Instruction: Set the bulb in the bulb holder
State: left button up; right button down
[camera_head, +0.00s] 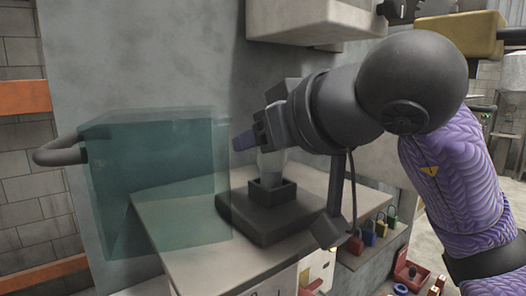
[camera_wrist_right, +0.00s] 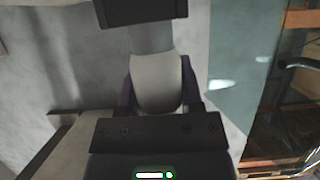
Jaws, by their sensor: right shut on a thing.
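The bulb (camera_head: 270,162) is pale with a grey neck, upright above the square black bulb holder (camera_head: 272,194) on a dark base. My right gripper (camera_head: 258,145) has come in from the right and is shut on the bulb's upper part. In the right wrist view the bulb (camera_wrist_right: 156,84) sits between the purple fingers, and its neck runs to the dark holder (camera_wrist_right: 140,10). The neck's lower end appears to be at or inside the holder's opening; its depth is hidden. My left gripper is not in view.
A see-through teal box (camera_head: 160,185) with a grey handle (camera_head: 58,152) stands left of the holder, over part of the pale table (camera_head: 200,262). A grey wall rises behind. Several coloured padlocks (camera_head: 370,232) sit at the lower right.

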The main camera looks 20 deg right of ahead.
jog(key=shift+f, duration=0.2)
jog(key=shift+f, duration=0.15)
jog(key=c, duration=0.7)
grip_release()
jog(key=shift+f, duration=0.1)
jog(key=o, duration=0.5)
jog(key=shift+c, duration=0.2)
jog(key=shift+r, duration=0.4)
jog(key=b+v, duration=0.1)
jog(key=v, duration=1.1)
jog(key=shift+f, duration=0.2)
